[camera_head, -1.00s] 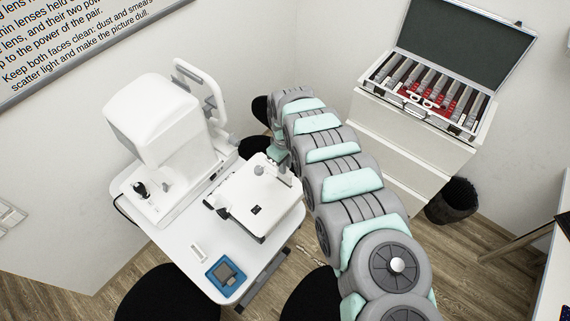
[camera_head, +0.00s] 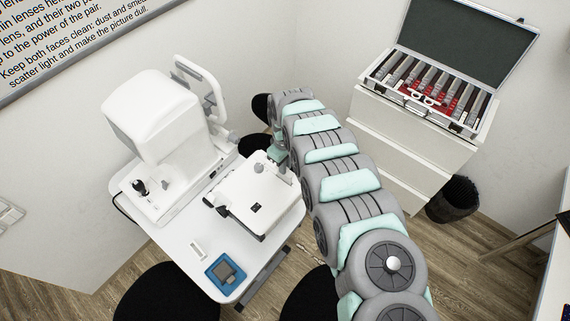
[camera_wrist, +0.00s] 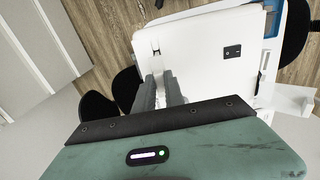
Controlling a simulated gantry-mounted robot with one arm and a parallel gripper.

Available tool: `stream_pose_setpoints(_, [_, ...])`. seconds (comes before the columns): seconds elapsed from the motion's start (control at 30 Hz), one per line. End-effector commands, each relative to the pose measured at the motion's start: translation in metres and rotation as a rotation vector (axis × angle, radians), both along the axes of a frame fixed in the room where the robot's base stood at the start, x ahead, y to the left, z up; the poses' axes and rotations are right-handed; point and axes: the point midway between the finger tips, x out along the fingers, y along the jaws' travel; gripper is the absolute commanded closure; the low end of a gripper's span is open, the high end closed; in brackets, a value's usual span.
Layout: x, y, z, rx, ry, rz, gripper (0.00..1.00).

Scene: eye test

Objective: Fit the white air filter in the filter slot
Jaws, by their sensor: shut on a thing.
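My gripper (camera_wrist: 158,78) is at the near edge of a white boxy machine (camera_wrist: 200,40) in the wrist view. Its two grey fingers are shut on a narrow white piece, which looks like the white air filter (camera_wrist: 157,65). A small dark-marked opening or fitting (camera_wrist: 155,47) lies just beyond the piece; I cannot tell if it is the filter slot or how far the piece is in. In the head view my gripper (camera_head: 283,160) is at the machine's upper right side (camera_head: 245,190), and the held piece is mostly hidden.
The machine stands on a white table (camera_head: 175,255) with a larger white instrument (camera_head: 155,120). A small white slab (camera_head: 198,249) and a blue tray (camera_head: 226,272) lie at the table's front. Black stools (camera_head: 165,295) stand around. An open lens case (camera_head: 425,95) is at right.

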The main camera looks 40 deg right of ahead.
Motion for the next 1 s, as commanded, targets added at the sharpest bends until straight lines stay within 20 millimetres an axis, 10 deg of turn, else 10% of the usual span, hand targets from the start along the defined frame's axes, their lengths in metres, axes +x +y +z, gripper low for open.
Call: stream_pose_setpoints(1.0, [0.000,0.000,-0.026,-0.001,-0.001,0.000,1.00])
